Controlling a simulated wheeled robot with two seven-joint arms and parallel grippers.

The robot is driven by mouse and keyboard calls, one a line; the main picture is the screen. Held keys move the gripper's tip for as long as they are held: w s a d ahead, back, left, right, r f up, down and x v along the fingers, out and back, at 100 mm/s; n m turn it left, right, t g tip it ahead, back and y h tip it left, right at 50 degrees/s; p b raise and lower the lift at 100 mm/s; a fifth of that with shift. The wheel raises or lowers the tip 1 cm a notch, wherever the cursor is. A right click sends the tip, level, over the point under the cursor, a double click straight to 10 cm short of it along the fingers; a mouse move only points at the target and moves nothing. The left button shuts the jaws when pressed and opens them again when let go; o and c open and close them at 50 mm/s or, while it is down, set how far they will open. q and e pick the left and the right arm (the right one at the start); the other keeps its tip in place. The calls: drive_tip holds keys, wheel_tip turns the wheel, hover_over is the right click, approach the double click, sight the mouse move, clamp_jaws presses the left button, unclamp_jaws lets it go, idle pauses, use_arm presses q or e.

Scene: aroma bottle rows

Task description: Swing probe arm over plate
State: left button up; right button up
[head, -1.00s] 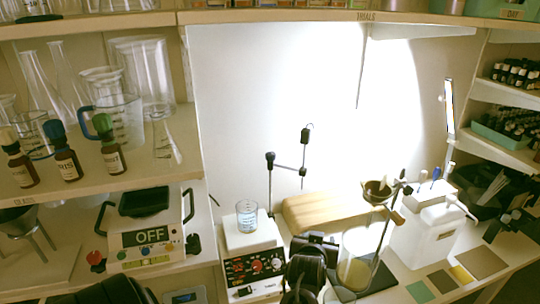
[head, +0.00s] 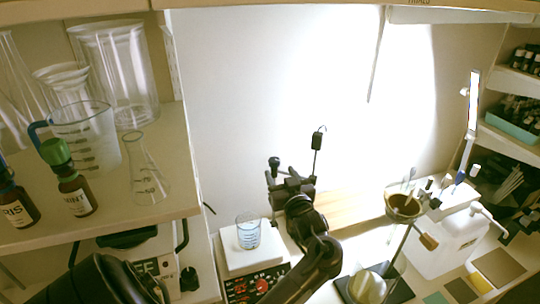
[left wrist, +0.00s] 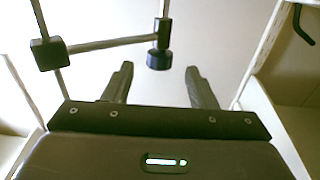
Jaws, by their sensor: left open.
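The probe arm's dark clamp (head: 274,162) sits on a thin post behind the plate. The probe holder (head: 318,137) stands upright to its right. In the left wrist view the thin crossbar (left wrist: 108,43) joins a square clamp block (left wrist: 48,53) to the holder (left wrist: 160,42). The plate (head: 252,254) is white, with a beaker of bluish liquid (head: 248,234) on it. My left gripper (head: 290,182) overlaps the crossbar in the head view, hiding most of it. In the wrist view its open fingers (left wrist: 159,80) have the holder's end in line with their gap; contact cannot be told. My right gripper is not seen.
A funnel on a stand (head: 402,207) and a white jug (head: 445,240) stand right of my left arm. A wooden block (head: 350,207) lies behind it. A shelf (head: 110,225) with glassware and bottles juts out on the left.

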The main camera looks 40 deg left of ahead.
sight(276, 166)
use_arm(q)
drive_tip(key=a, duration=0.1)
drive_tip(key=w+a+r+p, duration=0.1)
drive_tip(key=shift+w+a, duration=0.2)
drive_tip(key=shift+a, duration=0.1)
drive_tip(key=x, duration=0.1)
drive_tip(key=p+x, duration=0.1)
drive_tip(key=x, duration=0.1)
drive_tip(key=shift+w+a+f, duration=0.15)
drive_tip(key=shift+a+f, duration=0.15)
drive_tip(key=shift+f, duration=0.05)
drive_tip(key=c, duration=1)
clamp_jaws()
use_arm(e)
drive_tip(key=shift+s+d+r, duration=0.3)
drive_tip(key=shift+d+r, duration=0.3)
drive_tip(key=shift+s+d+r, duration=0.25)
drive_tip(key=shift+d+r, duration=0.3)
